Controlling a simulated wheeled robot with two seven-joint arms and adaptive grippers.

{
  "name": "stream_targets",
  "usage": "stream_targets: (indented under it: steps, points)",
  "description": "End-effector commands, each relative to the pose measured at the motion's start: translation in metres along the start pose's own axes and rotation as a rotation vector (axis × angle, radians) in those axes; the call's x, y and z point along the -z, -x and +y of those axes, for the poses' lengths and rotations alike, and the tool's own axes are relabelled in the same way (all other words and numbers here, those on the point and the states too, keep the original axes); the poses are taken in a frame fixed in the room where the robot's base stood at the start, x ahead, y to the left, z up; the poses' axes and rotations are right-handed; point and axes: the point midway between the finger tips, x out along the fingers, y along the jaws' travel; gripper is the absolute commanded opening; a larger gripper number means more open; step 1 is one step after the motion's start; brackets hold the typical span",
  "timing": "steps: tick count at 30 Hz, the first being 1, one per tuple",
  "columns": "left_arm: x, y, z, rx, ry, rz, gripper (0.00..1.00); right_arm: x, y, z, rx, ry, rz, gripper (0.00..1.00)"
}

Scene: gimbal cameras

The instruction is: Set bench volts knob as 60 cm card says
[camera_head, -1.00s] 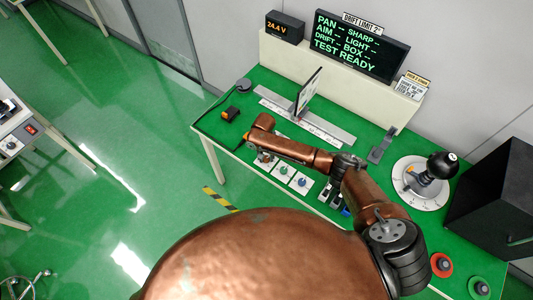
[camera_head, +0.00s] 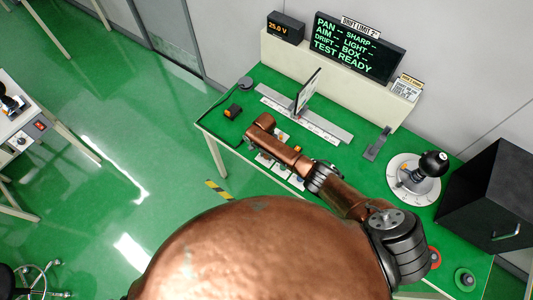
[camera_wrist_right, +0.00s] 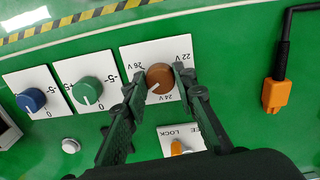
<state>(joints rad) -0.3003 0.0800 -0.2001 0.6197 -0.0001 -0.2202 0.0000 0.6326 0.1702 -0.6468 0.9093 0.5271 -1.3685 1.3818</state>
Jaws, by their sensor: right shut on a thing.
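The volts knob (camera_wrist_right: 159,78) is a brown-orange dial on a white plate marked 22V, 24V and 26V in the right wrist view. Its pale pointer lies between the 24V and 26V marks. My right gripper (camera_wrist_right: 160,75) is shut on this knob, a finger on each side. In the head view my right arm hides the gripper and knob. The bench volts display (camera_head: 284,30) at the back reads 25.0 V. Small printed cards (camera_head: 406,87) stand at the right end of the back ledge; their text is too small to read surely. My left gripper is out of view.
Beside the volts plate are a green knob (camera_wrist_right: 88,90) and a blue knob (camera_wrist_right: 31,99). A lock switch (camera_wrist_right: 178,147) sits below, an orange plug (camera_wrist_right: 276,94) to the right. A rail with an upright screen (camera_head: 307,91) and a black-knobbed lever (camera_head: 432,164) stand on the bench.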

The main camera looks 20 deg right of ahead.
Motion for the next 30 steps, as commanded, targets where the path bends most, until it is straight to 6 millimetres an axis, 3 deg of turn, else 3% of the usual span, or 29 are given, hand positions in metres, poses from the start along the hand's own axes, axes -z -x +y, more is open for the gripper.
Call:
stream_targets:
  steps: [13,14,15,21,30]
  points:
    - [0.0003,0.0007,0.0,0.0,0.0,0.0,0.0,0.0022,0.0004,0.0008,-0.001,-0.011,0.003,0.01]
    - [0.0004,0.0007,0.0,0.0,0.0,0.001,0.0,0.0022,0.0004,0.0008,-0.001,-0.01,0.003,0.27]
    - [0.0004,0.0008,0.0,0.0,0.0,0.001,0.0,0.0021,0.0004,0.0007,-0.001,-0.01,0.003,0.29]
    - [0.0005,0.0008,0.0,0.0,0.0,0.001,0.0,0.0013,0.0003,0.0003,0.0,-0.009,0.002,0.43]
    - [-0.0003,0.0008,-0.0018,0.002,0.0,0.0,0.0,0.0007,0.0016,-0.0002,0.001,-0.009,0.001,0.43]
